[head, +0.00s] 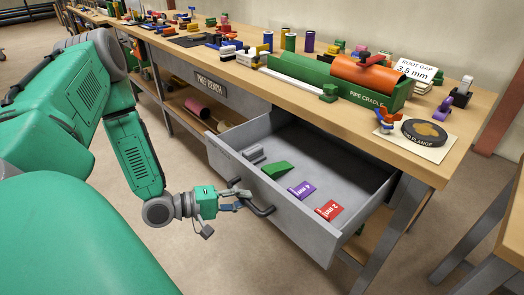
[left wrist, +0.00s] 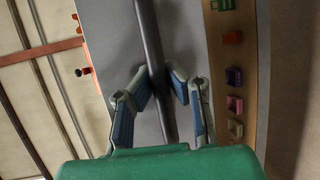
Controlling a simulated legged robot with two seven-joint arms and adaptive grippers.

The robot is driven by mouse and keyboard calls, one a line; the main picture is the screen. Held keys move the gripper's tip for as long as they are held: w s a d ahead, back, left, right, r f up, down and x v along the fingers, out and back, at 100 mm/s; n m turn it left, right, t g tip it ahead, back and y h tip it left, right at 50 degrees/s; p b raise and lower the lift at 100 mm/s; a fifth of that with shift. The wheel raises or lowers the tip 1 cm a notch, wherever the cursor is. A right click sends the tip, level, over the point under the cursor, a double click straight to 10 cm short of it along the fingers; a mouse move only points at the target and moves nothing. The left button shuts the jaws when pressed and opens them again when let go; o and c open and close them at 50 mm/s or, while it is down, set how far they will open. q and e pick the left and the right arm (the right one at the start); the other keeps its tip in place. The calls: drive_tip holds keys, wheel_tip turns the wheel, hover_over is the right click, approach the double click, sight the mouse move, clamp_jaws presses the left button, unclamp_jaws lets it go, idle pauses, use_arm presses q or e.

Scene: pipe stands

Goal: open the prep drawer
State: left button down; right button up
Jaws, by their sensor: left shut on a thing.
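The prep drawer (head: 345,170) is a grey metal drawer under the bench top. It stands pulled out from the bench, with its inside showing in the head view. My left gripper (head: 243,197) is at the dark bar handle (head: 262,210) on the drawer's front. In the left wrist view the two blue-padded fingers (left wrist: 163,82) close around the dark handle bar (left wrist: 152,50). My right gripper is in neither view.
A grey block (head: 252,153), a green wedge (head: 277,170), a purple tag (head: 302,190) and a red tag (head: 328,210) lie in the drawer. The bench top (head: 440,150) holds a green pipe cradle (head: 335,82), an orange pipe (head: 367,74) and a dark flange (head: 424,133).

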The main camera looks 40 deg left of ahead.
use_arm(q)
drive_tip(key=shift+s+a+f+p, duration=0.1)
drive_tip(key=shift+s+p, duration=0.1)
drive_tip(key=shift+s, duration=0.75)
drive_tip(key=shift+s+a+f+p, duration=0.1)
drive_tip(key=shift+s+p, duration=0.05)
drive_tip(key=shift+s, duration=0.8)
drive_tip(key=c, duration=1.5)
unclamp_jaws()
drive_tip(key=shift+c, duration=0.2)
drive_tip(key=shift+w, duration=0.1)
drive_tip(key=shift+r, duration=0.1)
drive_tip(key=v, duration=1.2)
